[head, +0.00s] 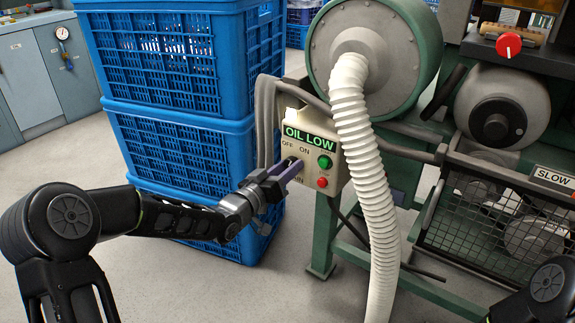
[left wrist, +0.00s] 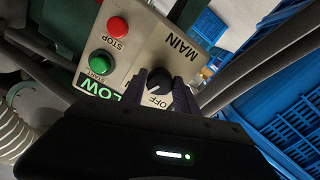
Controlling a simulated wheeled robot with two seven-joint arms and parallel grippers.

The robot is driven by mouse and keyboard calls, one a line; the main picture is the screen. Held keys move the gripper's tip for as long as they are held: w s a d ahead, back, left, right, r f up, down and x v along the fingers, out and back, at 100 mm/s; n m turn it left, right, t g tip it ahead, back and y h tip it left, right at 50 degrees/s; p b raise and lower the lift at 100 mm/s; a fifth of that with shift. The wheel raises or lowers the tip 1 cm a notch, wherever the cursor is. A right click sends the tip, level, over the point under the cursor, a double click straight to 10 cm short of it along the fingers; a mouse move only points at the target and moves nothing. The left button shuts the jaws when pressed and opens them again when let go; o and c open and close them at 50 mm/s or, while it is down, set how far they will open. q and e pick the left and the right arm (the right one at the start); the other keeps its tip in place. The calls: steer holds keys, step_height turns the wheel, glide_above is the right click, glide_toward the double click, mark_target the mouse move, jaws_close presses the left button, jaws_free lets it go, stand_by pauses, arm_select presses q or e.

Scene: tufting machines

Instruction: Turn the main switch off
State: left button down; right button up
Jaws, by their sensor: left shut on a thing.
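The cream control box (head: 335,165) has a lit green OIL LOW display, a green button and a red button. My left gripper (head: 287,170) reaches it from the left, its purple fingers at the box's front below the OFF and ON labels. In the left wrist view, the black round main switch (left wrist: 158,80) sits between the two fingers, which are shut on it. The MAIN and OFF labels show beside it. The fingers partly hide the knob, and I cannot tell for sure which label it points to. My right gripper is out of view.
Stacked blue crates (head: 185,150) stand close to the left of the box. A white ribbed hose (head: 365,170) hangs just right of it. The green machine frame (head: 325,235) is below, with a wire mesh guard (head: 480,215) farther right.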

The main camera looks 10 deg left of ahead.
arm_select(q)
steer(key=shift+r+n+p, duration=0.1)
steer(key=shift+n+p, duration=2.95)
steer(key=shift+n, duration=3.75)
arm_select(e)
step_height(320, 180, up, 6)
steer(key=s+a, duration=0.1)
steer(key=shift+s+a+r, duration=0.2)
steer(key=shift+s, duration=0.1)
arm_select(q)
steer(key=c, duration=0.9)
jaws_free()
steer(key=shift+c, duration=0.2)
steer(key=shift+s, duration=0.1)
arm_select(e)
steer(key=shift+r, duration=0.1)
